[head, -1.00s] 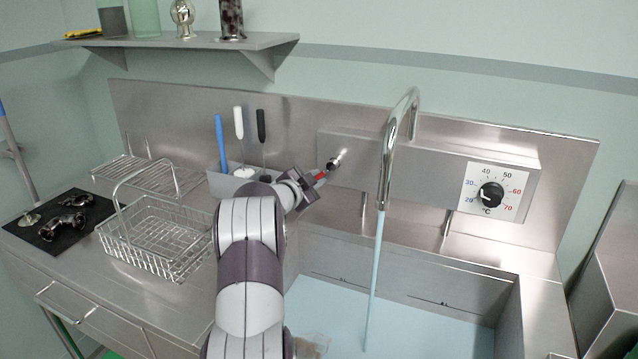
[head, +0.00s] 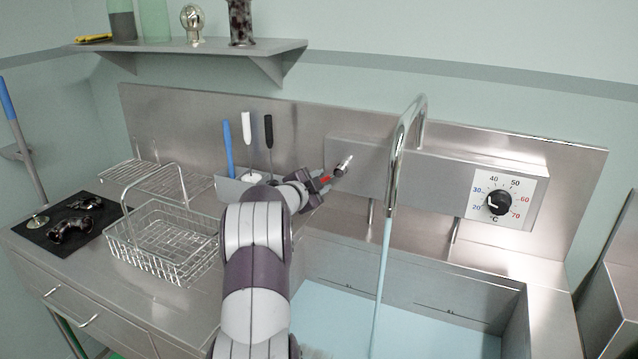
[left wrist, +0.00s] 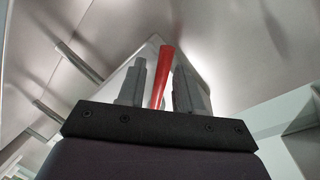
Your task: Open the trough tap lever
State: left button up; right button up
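The tap lever has a red handle (head: 326,180) on a chrome stem (head: 343,166) at the left end of the steel tap housing (head: 425,178). My left gripper (head: 322,182) is at the handle. In the left wrist view the red handle (left wrist: 162,76) stands between the two grey fingers (left wrist: 160,88), with narrow gaps showing on both sides, so the gripper looks open around it. The curved chrome spout (head: 397,150) has a pale blue stream (head: 381,275) below it, reaching down into the trough (head: 440,290). My right gripper is not in view.
A wire basket (head: 165,240) and a tool holder (head: 232,187) with upright blue, white and black handles stand left of my arm. A temperature dial (head: 499,202) is on the housing's right. A shelf (head: 200,46) hangs above.

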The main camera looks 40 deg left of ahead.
pick_arm(q)
jog(key=v, duration=1.2)
jog(key=shift+s+b, duration=0.35)
jog(key=shift+b, duration=0.05)
jog(key=shift+r, duration=0.1)
